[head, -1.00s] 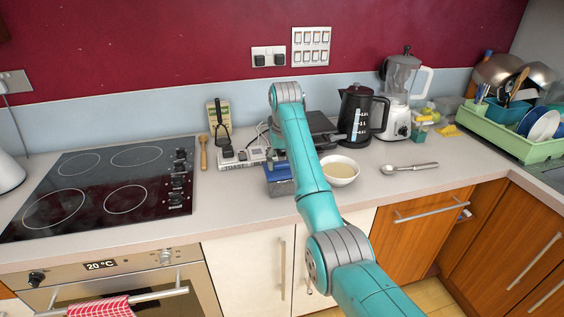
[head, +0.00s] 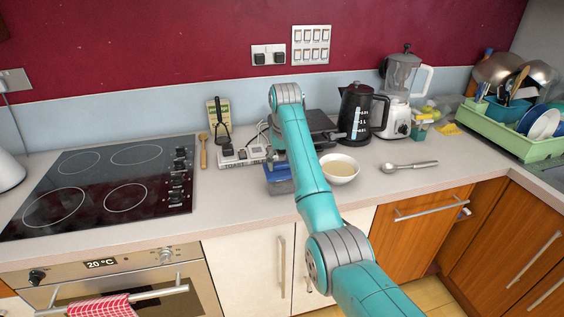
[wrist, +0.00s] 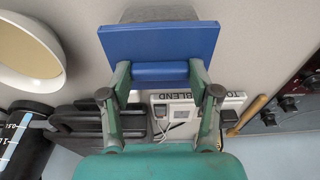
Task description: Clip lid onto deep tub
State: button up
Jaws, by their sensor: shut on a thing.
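The blue lid (wrist: 160,45) fills the top middle of the wrist view, with a raised blue grip bar along its near side. My gripper (wrist: 160,72) is shut on that bar. The grey deep tub (wrist: 160,13) shows past the lid's far edge. In the head view the lid (head: 278,174) sits over the grey tub (head: 280,188) near the counter's front edge, partly behind my arm. I cannot tell whether the lid is fully seated on the tub.
A bowl of pale liquid (head: 340,168) stands close to the right of the tub. A switched socket block (head: 242,156) lies behind left. A black kettle (head: 356,115) stands behind right, a spoon (head: 409,167) farther right. Counter left of the tub, towards the hob (head: 105,185), is clear.

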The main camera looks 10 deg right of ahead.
jog(key=shift+f, duration=0.4)
dwell(0.3)
jog(key=o, duration=1.2)
jog(key=shift+r, duration=0.15)
jog(key=shift+r, duration=3.35)
